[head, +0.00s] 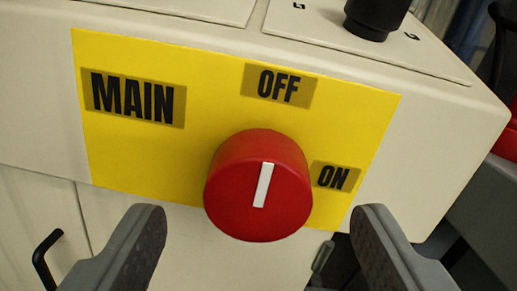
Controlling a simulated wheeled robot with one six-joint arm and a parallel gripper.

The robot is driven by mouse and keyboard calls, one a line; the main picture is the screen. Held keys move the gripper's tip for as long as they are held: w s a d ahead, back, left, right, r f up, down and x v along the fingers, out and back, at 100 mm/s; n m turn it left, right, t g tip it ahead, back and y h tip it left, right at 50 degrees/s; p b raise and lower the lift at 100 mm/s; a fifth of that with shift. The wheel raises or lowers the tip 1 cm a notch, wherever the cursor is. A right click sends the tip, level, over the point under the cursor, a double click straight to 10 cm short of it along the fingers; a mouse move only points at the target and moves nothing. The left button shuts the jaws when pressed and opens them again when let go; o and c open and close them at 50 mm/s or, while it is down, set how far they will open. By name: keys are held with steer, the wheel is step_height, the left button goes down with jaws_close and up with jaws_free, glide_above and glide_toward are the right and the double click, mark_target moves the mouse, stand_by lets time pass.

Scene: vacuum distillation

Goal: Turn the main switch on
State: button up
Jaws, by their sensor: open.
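The main switch (237,205) is a round red knob with a white pointer line. It sits on a yellow plate (215,90) on the front of a cream cabinet. The pointer is upright in the picture, aimed toward the OFF label (279,86) above it. The ON label (334,177) is to the right of the knob. The MAIN label (134,98) is at the upper left. My gripper (258,222) is open, with one grey finger below left of the knob and one below right. Neither finger visibly touches the knob.
The cream cabinet (40,120) fills most of the view. A black knob (374,18) stands on its top at the upper right. A black handle (44,258) is at the lower left. A red object (507,145) shows at the right edge.

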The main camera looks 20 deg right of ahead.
mark_target(261, 202)
steer(key=shift+x, duration=1.65)
steer(key=shift+c, duration=0.2)
steer(key=c, duration=0.9)
